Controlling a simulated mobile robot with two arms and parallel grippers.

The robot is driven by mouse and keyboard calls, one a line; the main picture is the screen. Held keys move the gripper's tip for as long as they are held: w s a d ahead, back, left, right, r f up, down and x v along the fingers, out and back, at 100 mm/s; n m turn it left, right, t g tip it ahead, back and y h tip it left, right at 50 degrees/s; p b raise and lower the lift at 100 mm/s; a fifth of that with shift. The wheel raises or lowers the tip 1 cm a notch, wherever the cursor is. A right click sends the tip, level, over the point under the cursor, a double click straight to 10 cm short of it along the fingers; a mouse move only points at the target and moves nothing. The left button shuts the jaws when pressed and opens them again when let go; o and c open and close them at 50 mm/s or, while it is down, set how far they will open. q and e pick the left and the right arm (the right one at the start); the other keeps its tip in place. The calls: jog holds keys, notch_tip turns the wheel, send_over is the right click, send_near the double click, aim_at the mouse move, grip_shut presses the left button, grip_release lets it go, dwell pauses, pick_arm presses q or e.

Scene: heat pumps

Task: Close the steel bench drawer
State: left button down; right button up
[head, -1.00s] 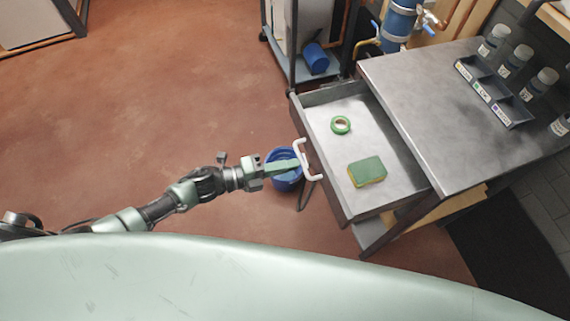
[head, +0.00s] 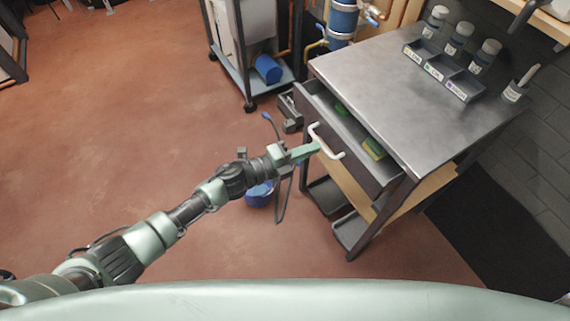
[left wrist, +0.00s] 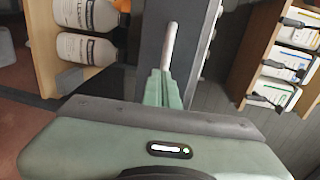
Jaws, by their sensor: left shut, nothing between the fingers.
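The steel bench (head: 410,85) stands at the right in the head view. Its drawer (head: 353,151) is open part way, with a narrow strip of its inside showing. A green and yellow sponge (head: 374,148) and part of a green tape roll (head: 341,110) lie in it. The white drawer handle (head: 326,146) is on the drawer front. My left gripper (head: 312,149) is shut, its fingertips at the handle; in the left wrist view its fingers (left wrist: 163,88) point at the handle (left wrist: 169,45). I cannot tell if they touch. My right gripper is not in view.
A blue bucket (head: 259,194) stands on the floor below my left gripper. A wheeled cart with a blue roll (head: 267,69) is behind. A labelled rack (head: 444,73) and several bottles are on the bench top. The floor at the left is clear.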

aim_at(332, 138)
pick_arm(q)
jog(key=b+x, duration=0.1)
jog(key=x, duration=0.4)
jog(key=r+b+x, duration=0.1)
jog(key=x, duration=0.2)
jog(key=shift+w+d+b, duration=0.15)
jog(key=shift+w+b, duration=0.05)
jog(key=shift+b, duration=0.15)
jog(key=shift+d+r, duration=0.1)
jog(key=shift+r, duration=0.1)
